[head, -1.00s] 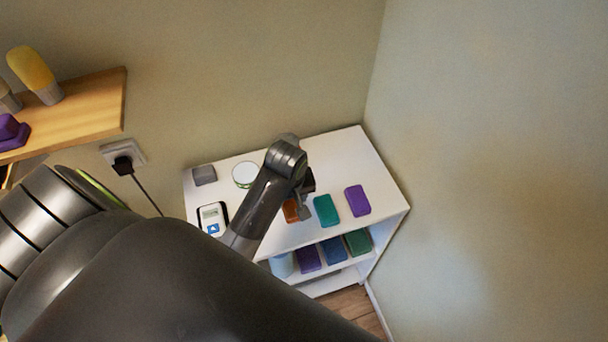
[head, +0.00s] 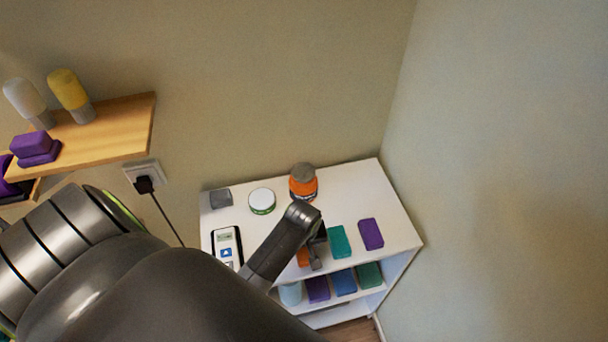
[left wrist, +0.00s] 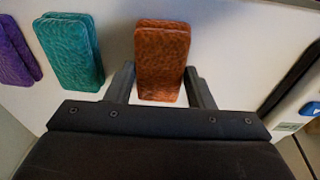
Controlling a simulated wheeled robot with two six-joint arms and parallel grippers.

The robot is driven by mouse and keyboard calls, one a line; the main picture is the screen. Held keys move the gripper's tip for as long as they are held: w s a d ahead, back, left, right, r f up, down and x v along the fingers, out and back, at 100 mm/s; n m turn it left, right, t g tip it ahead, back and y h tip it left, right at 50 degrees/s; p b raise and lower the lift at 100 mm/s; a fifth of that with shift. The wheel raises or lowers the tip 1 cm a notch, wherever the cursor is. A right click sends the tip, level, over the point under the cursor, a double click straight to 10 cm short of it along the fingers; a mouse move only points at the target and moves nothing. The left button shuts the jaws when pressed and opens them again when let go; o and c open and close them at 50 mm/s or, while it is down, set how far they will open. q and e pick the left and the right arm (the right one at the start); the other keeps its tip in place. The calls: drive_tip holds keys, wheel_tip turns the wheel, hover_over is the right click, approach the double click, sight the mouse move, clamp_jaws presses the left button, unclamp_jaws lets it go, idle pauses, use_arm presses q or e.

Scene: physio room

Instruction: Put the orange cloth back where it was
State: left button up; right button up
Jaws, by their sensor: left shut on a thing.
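The orange cloth (left wrist: 162,62) is a folded, textured block between the two fingers of my left gripper (left wrist: 163,88) in the left wrist view. In the head view only a small part of the orange cloth (head: 303,257) shows beside my left gripper (head: 314,258), near the front edge of the white shelf top (head: 375,196). My left gripper is shut on it. I cannot tell whether the cloth touches the shelf top or is slightly above it. My right gripper is not in view.
A teal cloth (head: 339,241) and a purple cloth (head: 371,233) lie to the right. An orange jar (head: 303,186), a white round tin (head: 262,201), a grey block (head: 221,198) and a meter (head: 227,246) share the top. Folded cloths (head: 344,282) lie on the shelf below.

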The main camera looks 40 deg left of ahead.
sight(304, 252)
use_arm(q)
drive_tip(key=shift+f, duration=0.1)
drive_tip(key=o, duration=1.2)
drive_tip(key=shift+s+d+r+b, duration=0.15)
drive_tip(key=shift+s+r+b, duration=0.2)
drive_tip(key=shift+r, duration=1.65)
drive_tip(key=shift+s+d+r+b, duration=0.2)
drive_tip(key=shift+r+b, duration=0.1)
drive_tip(key=shift+r, duration=1.75)
drive_tip(key=shift+s+d+r+b, duration=0.1)
drive_tip(key=shift+s+r+b, duration=0.25)
drive_tip(key=shift+r, duration=1.65)
